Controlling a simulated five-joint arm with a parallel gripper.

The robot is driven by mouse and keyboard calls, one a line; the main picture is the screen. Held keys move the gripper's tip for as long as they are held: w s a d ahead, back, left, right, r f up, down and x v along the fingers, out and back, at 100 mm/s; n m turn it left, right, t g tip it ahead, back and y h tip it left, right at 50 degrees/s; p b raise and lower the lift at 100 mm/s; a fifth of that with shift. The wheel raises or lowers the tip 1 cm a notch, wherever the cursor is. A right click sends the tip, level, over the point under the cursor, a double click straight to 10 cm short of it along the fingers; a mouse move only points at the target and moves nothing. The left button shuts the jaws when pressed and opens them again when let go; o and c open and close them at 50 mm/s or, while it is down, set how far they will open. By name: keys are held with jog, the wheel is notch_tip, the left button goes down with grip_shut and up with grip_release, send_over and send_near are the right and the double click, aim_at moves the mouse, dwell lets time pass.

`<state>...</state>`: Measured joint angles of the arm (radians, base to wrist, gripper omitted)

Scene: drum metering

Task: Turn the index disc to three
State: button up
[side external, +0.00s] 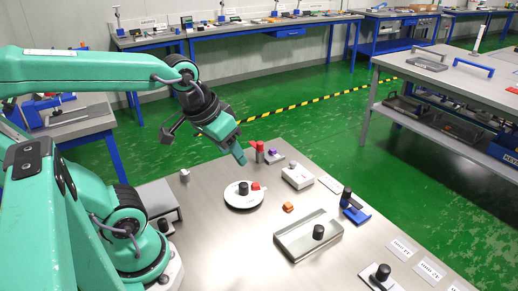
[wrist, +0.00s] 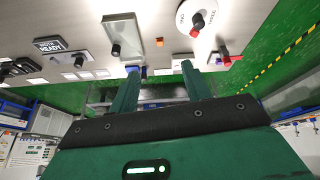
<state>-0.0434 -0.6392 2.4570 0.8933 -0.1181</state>
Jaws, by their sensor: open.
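The index disc (side external: 231,199) is a round white plate on the metal table, with a black knob (side external: 243,187) in its middle and a red knob (side external: 256,187) near its rim.
A metal tray (side external: 290,243) with a black knob stands right of the disc. The table's front middle is clear.

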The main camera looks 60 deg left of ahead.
jog(key=w+a+f+n+g, duration=0.3)
jog(key=w+a+f+n, duration=0.2)
jog(key=w+n, duration=0.15)
jog(key=n+g, duration=0.2)
jog(key=n, duration=0.5)
send_over(243, 184)
jog(key=shift+d+f, duration=0.1)
jog(key=shift+f, duration=3.75)
jog(key=shift+f, duration=0.15)
jog(key=shift+f, duration=3.75)
jog(key=c, duration=1)
